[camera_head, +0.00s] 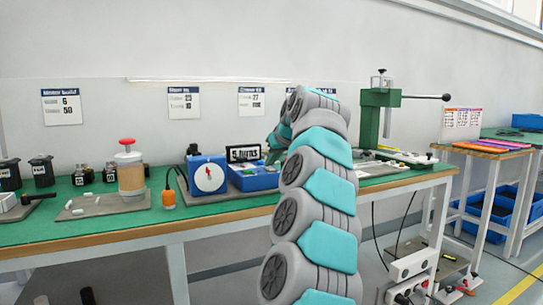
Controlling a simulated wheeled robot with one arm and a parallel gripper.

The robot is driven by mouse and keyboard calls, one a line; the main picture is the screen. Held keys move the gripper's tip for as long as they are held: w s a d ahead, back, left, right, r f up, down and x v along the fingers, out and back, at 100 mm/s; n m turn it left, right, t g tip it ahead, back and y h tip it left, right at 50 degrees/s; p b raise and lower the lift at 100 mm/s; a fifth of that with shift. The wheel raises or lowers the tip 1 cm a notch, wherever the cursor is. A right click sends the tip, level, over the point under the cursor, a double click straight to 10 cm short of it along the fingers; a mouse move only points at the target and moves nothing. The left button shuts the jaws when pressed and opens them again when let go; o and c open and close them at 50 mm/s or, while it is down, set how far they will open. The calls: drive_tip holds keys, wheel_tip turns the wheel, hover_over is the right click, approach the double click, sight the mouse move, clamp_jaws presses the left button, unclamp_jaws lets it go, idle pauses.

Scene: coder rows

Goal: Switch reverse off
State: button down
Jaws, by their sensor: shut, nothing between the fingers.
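A low blue control box (252,180) stands on the green bench, with small controls on its top that are too small to read. A black display with white text (243,153) stands at its back. A blue box with a white dial and red pointer (208,177) stands just left of it. No switch marked reverse can be made out. My arm reaches up and over the bench, and my gripper (272,157) is small and partly hidden at its far end, near the right back of the control box. It is shut and empty; whether it touches the box cannot be told.
An orange-tipped object on a cable (169,194) and a jar with a red knob (130,170) stand to the left. A green press with a long lever (378,110) stands at the right. My arm hides the bench's middle front.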

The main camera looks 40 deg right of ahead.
drive_tip(key=shift+f+b, duration=0.15)
drive_tip(key=shift+b, duration=0.15)
drive_tip(key=shift+w, duration=0.15)
drive_tip(key=shift+w+d+r+p, duration=0.25)
drive_tip(key=shift+w+p, duration=0.35)
drive_tip(key=shift+p, duration=0.4)
drive_tip(key=shift+r, duration=0.2)
wheel_tip(320, 180, up, 5)
drive_tip(key=shift+d+f+p, duration=0.1)
drive_tip(key=shift+p, duration=1.15)
drive_tip(key=w+r+v, duration=0.1)
drive_tip(key=v, duration=0.7)
drive_tip(key=shift+s+r+p, duration=0.3)
drive_tip(key=shift+p, duration=0.15)
